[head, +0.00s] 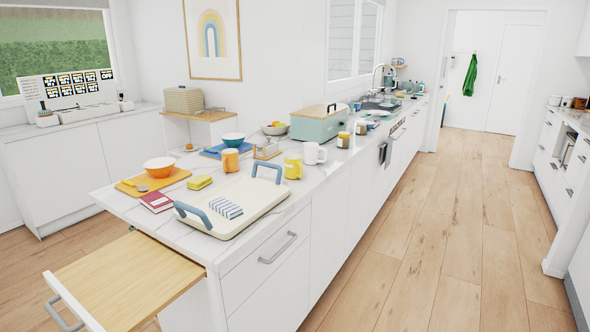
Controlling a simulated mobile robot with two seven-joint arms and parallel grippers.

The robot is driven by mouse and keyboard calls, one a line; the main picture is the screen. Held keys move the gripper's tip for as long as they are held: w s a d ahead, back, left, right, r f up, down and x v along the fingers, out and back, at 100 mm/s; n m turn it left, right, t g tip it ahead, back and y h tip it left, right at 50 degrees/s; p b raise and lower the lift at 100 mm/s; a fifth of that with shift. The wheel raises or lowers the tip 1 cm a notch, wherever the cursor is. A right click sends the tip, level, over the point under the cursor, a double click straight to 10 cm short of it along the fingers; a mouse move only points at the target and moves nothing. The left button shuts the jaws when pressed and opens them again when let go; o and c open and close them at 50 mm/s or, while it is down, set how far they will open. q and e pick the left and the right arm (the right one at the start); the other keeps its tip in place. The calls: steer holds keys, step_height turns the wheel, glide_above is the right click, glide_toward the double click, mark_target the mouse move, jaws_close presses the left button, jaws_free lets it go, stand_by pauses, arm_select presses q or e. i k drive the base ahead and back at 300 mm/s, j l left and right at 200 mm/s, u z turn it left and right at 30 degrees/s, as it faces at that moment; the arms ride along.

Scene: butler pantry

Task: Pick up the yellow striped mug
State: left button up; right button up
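A yellow mug (293,167) stands upright on the white counter, just behind the far handle of the cream tray and left of a white mug (314,154). Its stripes are too small to make out clearly. An orange cup (230,161) stands further left. Two small yellow-brown containers, one nearer (343,140) and one further back (361,128), stand along the counter. Neither of my grippers is in view.
The cream tray (258,205) with blue-grey handles holds a striped cloth. A yellow sponge (199,182), dark red book (157,202), orange bowl (159,166) and teal box (314,124) crowd the counter. A wooden pull-out board (130,280) juts out in front. The floor at right is clear.

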mark_target(293, 168)
steer(key=i+l, duration=0.25)
steer(key=i, duration=0.2)
steer(key=i+l, duration=0.25)
steer(key=i, duration=0.15)
